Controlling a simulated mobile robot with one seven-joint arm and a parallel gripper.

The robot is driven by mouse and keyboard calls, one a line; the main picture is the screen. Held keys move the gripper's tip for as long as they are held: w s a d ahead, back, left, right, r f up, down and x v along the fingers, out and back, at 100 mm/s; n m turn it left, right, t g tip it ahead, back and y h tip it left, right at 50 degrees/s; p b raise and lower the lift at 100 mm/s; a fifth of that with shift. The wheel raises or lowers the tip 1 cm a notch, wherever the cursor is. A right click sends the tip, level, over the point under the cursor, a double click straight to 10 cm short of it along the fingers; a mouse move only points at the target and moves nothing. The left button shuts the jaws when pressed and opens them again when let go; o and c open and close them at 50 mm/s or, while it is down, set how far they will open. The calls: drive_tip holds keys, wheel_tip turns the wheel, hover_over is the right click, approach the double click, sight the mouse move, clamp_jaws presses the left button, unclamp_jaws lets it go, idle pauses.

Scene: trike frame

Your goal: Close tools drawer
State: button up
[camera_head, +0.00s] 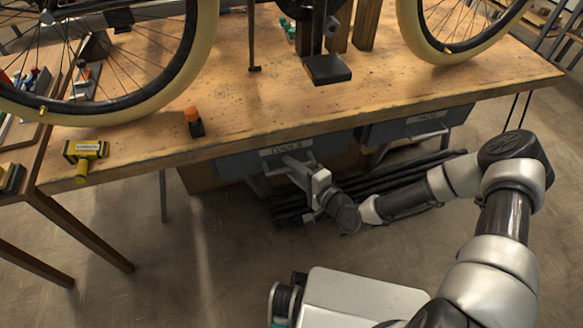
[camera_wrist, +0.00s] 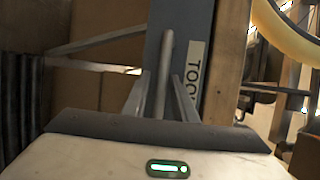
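The tools drawer (camera_head: 235,166) has a grey front under the front edge of the workbench, with a pale "TOOLS" label. The drawer front (camera_wrist: 202,25) also shows in the wrist view, turned on its side, with the label (camera_wrist: 195,70) to the right of the bar handle (camera_wrist: 166,60). My gripper (camera_head: 298,165) is at the drawer front, near its handle. In the wrist view my gripper (camera_wrist: 160,95) has its two fingers apart, one on each side of the handle bar. Whether they touch the bar is unclear. How far the drawer sticks out cannot be told.
A second grey drawer (camera_head: 418,122) is to the right under the workbench (camera_head: 420,95). Dark bars (camera_head: 400,172) lie low behind my arm. A yellow tool (camera_head: 86,150) and an orange-capped item (camera_head: 194,121) are on the bench top.

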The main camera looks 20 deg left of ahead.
drive_tip(key=shift+r, duration=0.3)
drive_tip(key=p+v, duration=0.2)
drive_tip(key=v, duration=1.5)
drive_tip(key=shift+d+f, duration=0.2)
drive_tip(key=shift+f, duration=0.15)
drive_tip(key=shift+s, duration=0.15)
